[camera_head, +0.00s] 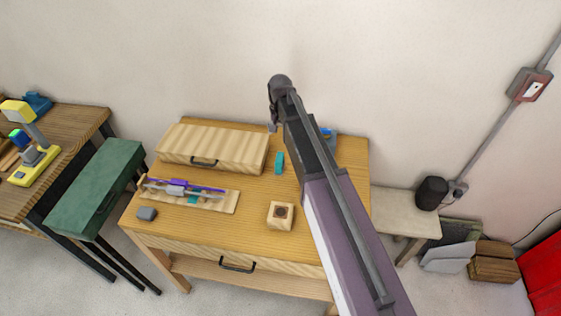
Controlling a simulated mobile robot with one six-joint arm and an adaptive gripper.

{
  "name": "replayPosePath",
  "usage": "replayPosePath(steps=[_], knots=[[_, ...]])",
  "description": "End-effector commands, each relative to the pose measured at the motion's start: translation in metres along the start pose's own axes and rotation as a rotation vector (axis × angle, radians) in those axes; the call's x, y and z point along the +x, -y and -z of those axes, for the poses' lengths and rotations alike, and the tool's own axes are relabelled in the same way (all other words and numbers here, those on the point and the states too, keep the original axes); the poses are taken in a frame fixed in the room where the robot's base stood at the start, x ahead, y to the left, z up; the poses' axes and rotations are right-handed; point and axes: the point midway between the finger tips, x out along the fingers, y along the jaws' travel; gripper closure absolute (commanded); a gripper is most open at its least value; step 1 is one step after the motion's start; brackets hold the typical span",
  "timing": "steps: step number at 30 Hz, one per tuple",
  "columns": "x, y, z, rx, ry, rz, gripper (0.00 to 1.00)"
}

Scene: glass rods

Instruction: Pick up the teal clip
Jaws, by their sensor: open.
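A small teal piece, which looks like the teal clip (280,162), stands out on the wooden table, to the right of the striped wooden box. My gripper (272,126) shows only as a small dark shape hanging at the far end of my arm, above the back of the table. It is up and behind the teal clip in the picture, apart from it. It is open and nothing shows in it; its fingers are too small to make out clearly.
A wooden tray (222,207) holds purple and clear rods with a bit of teal. A blue item (326,132) is partly behind my arm.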

Motion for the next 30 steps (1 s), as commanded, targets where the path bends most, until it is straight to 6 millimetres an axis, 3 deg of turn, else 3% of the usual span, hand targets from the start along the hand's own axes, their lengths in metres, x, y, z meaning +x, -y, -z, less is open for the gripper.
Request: replayPosePath(steps=[11,30], knots=[[0.009,0.000,0.000,-0.002,0.000,0.000,0.20],[0.056,0.001,-0.001,-0.003,0.000,0.000,0.20]])
